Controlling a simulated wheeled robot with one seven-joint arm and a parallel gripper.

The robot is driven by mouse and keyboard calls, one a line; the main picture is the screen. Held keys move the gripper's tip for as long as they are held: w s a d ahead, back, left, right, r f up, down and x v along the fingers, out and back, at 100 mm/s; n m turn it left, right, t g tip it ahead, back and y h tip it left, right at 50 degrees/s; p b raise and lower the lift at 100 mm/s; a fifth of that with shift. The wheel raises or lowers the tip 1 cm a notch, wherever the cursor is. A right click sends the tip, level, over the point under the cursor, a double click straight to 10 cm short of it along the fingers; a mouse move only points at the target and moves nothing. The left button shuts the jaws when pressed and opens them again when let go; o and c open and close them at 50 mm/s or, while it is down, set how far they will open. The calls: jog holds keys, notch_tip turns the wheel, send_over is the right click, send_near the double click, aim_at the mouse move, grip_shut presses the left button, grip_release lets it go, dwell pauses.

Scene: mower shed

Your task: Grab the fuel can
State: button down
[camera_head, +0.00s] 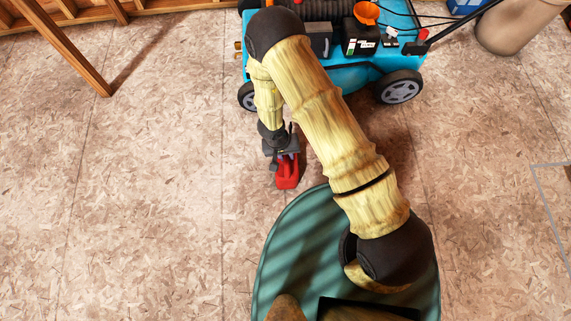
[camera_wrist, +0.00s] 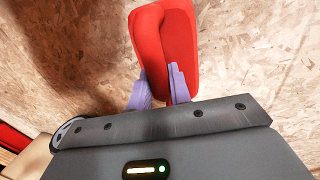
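The red fuel can (camera_head: 288,174) is in the middle of the head view, in front of the mower. I cannot tell whether it rests on the floor or hangs just above it. My gripper (camera_head: 284,154) points down at its top. In the wrist view the can (camera_wrist: 180,42) fills the top middle. The two purple fingers of my gripper (camera_wrist: 160,86) sit close on either side of its red handle and look shut on it. The far side and bottom of the can are hidden.
A blue mower (camera_head: 347,76) with dark wheels stands just behind the can. An orange funnel (camera_head: 366,13) is on top of it. A wooden post (camera_head: 65,48) leans at the upper left. The chipboard floor (camera_head: 150,200) to the left is clear.

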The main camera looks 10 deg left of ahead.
jog(key=shift+r, duration=0.25)
dwell(0.3)
